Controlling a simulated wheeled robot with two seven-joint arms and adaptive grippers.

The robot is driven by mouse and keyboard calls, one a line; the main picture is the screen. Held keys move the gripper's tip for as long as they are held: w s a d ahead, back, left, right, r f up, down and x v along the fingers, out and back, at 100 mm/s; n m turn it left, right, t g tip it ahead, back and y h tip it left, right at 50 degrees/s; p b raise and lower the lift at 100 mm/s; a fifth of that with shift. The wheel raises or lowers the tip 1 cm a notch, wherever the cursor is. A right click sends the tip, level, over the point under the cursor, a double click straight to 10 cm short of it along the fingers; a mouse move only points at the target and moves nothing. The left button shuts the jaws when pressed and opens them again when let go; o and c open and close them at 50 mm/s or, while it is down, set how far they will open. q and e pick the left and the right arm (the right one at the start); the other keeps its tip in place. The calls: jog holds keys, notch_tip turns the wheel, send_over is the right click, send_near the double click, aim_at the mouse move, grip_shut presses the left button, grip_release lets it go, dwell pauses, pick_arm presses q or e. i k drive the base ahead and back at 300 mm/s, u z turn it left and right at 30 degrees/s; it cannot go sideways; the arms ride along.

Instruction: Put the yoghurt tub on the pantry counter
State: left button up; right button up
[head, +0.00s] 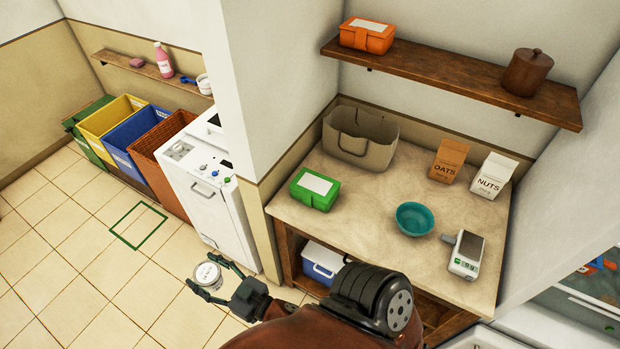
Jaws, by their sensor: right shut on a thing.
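A small white tub with printing on it, the yoghurt tub (207,276), is in the head view at the lower left of centre. My right gripper (209,281) is shut on it, with dark green-tipped fingers on its sides. It is held above the tiled floor, in front of and to the left of the counter. The pantry counter (370,205) is a beige stone top on a wooden frame, to the right of the gripper. My right arm covers part of the counter's front lower side. My left gripper does not show.
On the counter stand a grey-beige basket (362,150), a green box (315,192), a teal bowl (414,219), an oats bag (449,160), a nuts bag (492,176) and a scale (466,254). Bare counter shows between them. A wooden shelf (450,80) hangs above. A white washing machine (207,185) stands left.

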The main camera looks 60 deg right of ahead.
aim_at(358, 222)
jog(key=z, duration=0.05)
jog(key=i, duration=2.8)
jog(key=z, duration=3.6)
jog(key=i, duration=0.95)
jog(key=u, duration=0.05)
